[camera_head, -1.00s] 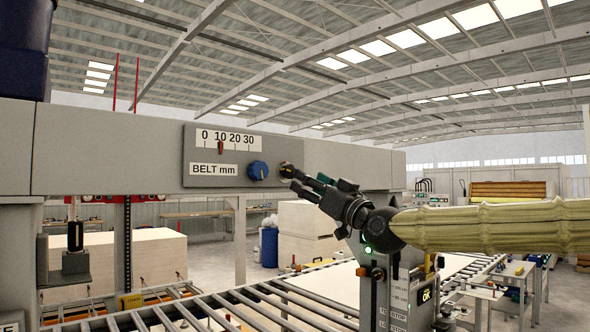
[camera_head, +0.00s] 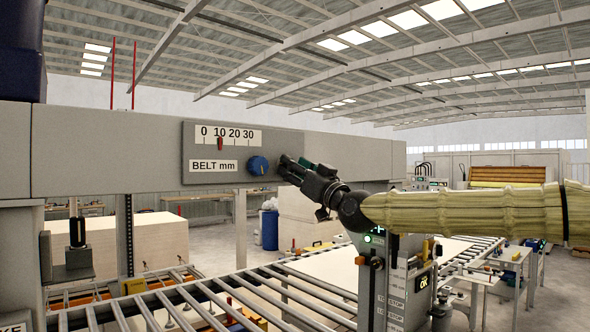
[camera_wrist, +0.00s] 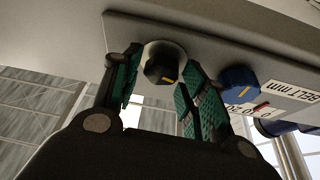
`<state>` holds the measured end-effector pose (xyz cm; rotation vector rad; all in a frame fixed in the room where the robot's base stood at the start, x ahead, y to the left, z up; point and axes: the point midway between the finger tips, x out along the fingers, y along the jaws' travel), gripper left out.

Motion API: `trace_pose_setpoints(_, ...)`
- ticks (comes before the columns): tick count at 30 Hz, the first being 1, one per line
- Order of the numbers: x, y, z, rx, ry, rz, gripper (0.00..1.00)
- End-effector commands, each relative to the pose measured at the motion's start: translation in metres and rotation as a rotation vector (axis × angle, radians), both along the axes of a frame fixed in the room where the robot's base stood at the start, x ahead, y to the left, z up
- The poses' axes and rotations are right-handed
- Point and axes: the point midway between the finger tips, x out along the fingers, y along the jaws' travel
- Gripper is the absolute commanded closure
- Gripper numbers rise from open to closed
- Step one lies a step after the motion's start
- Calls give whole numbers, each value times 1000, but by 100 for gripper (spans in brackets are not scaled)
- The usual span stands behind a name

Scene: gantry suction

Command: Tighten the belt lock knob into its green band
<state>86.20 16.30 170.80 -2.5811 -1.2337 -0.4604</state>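The belt lock knob (camera_wrist: 160,70) is dark, faceted and marked with a yellow line, on a pale round base in the wrist view. My gripper (camera_wrist: 163,62) is open, with its green-padded fingers on either side of the knob; contact with the knob cannot be made out. In the head view, my gripper (camera_head: 287,166) is at the right part of the grey panel (camera_head: 190,145) and hides the knob. No green band can be made out around the knob.
A blue knob (camera_head: 258,166) sits just left of my gripper, and it also shows in the wrist view (camera_wrist: 238,84). A BELT mm scale (camera_head: 228,135) has a red pointer near 10.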

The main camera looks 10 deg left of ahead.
Motion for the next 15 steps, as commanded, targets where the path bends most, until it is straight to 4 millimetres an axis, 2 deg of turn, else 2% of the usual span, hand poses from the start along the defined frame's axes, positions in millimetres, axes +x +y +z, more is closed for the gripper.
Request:
trace_pose_setpoints(1,0,0,0,0,0,0,73)
trace_pose_setpoints(4,0,0,0,0,0,0,89)
trace_pose_setpoints(15,-1,0,-3,59,73,-1,89)
